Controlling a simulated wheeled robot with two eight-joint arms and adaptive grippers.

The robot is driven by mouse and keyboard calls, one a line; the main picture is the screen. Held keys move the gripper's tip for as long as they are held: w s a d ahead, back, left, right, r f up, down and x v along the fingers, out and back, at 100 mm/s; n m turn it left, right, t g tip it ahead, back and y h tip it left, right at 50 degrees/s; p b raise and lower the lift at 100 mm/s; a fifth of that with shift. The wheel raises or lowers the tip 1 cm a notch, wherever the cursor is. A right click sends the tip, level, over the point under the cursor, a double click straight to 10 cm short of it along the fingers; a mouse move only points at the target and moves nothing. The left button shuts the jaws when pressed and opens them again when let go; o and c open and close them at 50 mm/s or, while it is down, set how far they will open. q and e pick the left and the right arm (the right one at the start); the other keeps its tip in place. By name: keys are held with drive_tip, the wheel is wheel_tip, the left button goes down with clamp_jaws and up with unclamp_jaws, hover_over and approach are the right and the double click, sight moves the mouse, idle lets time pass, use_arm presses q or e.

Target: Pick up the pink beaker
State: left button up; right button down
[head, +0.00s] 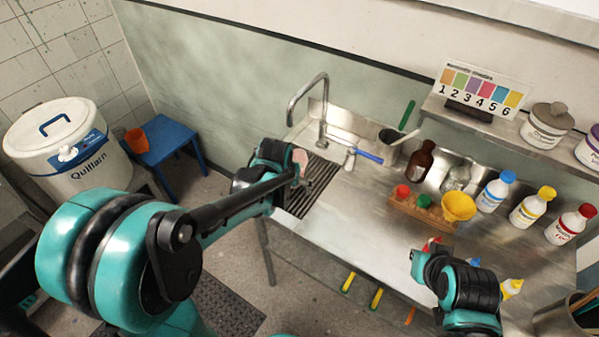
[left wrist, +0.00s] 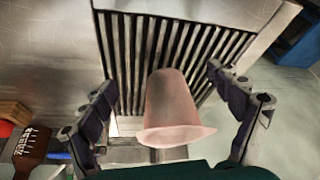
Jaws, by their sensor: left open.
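The pink beaker (left wrist: 172,105) stands between the fingers of my left gripper (left wrist: 160,82) in the left wrist view, its wide rim towards the camera. The fingers are open, with gaps visible on both sides of the beaker. The beaker's base lies over the dark ribbed drainer (left wrist: 128,60); I cannot tell whether it rests on it. In the head view, a small part of the beaker (head: 300,157) shows beside my left gripper (head: 297,173) at the drainer (head: 318,185); the arm hides the rest.
A tap (head: 322,100) rises behind the drainer. On the steel counter, a brown bottle (head: 420,162), a yellow funnel (head: 458,206) in a wooden rack (head: 408,210) and several capped bottles stand to the right. A blue stool (head: 168,140) stands left.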

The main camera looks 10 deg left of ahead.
sight(300, 156)
use_arm(q)
drive_tip(key=w, duration=0.4)
drive_tip(key=shift+a+b, duration=0.1)
drive_tip(key=shift+b, duration=0.25)
drive_tip(key=w, duration=0.2)
drive_tip(key=w+f+b, duration=0.1)
drive_tip(key=w, duration=0.1)
drive_tip(key=shift+w+a+b, duration=0.1)
drive_tip(key=shift+w+b, duration=0.15)
drive_tip(key=shift+b, duration=0.05)
drive_tip(key=shift+f, duration=0.15)
drive_tip(key=c, duration=1.4)
